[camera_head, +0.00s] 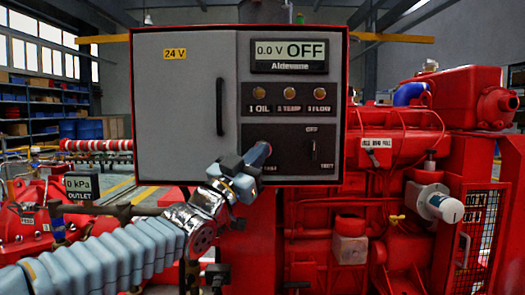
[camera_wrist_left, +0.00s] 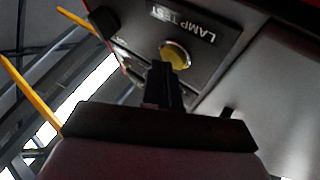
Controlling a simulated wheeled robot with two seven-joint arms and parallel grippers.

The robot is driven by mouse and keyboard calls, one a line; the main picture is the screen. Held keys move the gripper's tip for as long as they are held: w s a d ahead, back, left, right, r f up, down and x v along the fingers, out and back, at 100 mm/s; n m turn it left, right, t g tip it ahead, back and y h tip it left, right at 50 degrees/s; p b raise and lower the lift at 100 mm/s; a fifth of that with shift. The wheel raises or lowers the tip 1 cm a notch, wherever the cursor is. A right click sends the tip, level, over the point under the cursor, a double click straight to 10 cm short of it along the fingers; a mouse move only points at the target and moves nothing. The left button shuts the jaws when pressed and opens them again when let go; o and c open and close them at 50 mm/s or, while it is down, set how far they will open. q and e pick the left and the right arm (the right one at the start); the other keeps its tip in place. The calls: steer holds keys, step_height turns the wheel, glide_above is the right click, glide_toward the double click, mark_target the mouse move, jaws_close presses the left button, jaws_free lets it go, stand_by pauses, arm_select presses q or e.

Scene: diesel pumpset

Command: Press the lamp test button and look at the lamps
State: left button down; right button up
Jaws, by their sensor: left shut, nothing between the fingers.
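The grey control cabinet (camera_head: 184,120) stands ahead, with three round amber lamps on its dark panel, marked oil (camera_head: 260,93), temp (camera_head: 289,93) and flow (camera_head: 321,93). They look dull amber, with no clear glow. The display (camera_head: 289,53) above reads 0.0 V OFF. My left gripper (camera_head: 259,155) is shut and empty, in front of the panel's lower left, and covers the button in the head view. In the left wrist view the yellow lamp test button (camera_wrist_left: 175,54) shows just beyond the fingertips (camera_wrist_left: 163,68). I cannot tell whether they touch. My right gripper is out of view.
A black door handle (camera_head: 219,106) sticks out left of the panel. A switch with an OFF mark (camera_head: 312,148) sits right of my gripper. Red engine parts (camera_head: 400,170) stand to the right, and a 0 kPa outlet gauge (camera_head: 80,186) is at the left.

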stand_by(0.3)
arm_select(q)
steer(key=shift+s+b, duration=0.8)
steer(key=s+b, duration=0.4)
steer(key=s, duration=0.1)
stand_by(0.6)
